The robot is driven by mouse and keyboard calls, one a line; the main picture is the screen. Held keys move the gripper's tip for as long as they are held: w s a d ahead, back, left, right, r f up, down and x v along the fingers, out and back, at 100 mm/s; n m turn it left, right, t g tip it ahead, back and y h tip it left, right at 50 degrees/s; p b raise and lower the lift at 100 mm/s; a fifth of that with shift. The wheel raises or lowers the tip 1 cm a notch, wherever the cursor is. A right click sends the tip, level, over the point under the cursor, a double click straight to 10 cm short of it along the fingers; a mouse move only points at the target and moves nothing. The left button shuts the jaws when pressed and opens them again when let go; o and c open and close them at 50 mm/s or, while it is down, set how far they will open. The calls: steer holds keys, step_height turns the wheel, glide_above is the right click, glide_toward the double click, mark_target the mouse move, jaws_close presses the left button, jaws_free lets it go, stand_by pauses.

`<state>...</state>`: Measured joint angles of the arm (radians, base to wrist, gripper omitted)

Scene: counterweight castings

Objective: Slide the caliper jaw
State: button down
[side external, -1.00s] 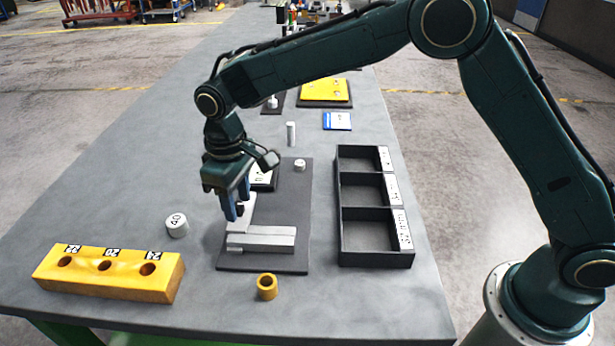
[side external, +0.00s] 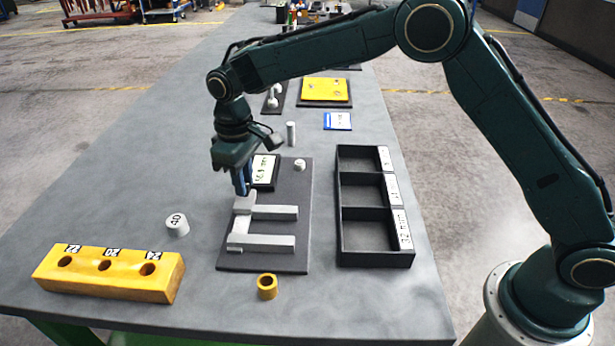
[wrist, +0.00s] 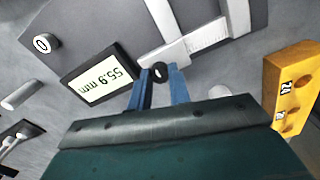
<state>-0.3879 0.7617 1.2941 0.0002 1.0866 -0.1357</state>
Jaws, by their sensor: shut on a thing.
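A grey caliper lies on a dark plate (side external: 230,262). Its fixed jaw (side external: 268,243) is at the front. Its sliding jaw (side external: 272,212) lies behind and roughly parallel, with a clear gap between them. My gripper (side external: 241,191) is over the left end of the sliding jaw. In the wrist view my gripper (wrist: 160,72) has its blue fingers shut on a round black knob (wrist: 160,71) at the sliding jaw (wrist: 172,52). The scale beam (wrist: 208,33) shows beside it. A display (side external: 264,171) stands behind the caliper; the wrist view shows the display (wrist: 101,82) reading 55.9 mm.
A yellow block (side external: 110,282) with three labelled holes is at front left. A white cylinder marked 40 (side external: 177,225) and a yellow ring (side external: 267,287) stand nearby. A black three-compartment tray (side external: 375,258) is at right. A small white button-like cylinder (side external: 299,165) sits on the plate.

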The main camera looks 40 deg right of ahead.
steer(key=c, duration=1.3)
jaws_free()
step_height(320, 180, up, 14)
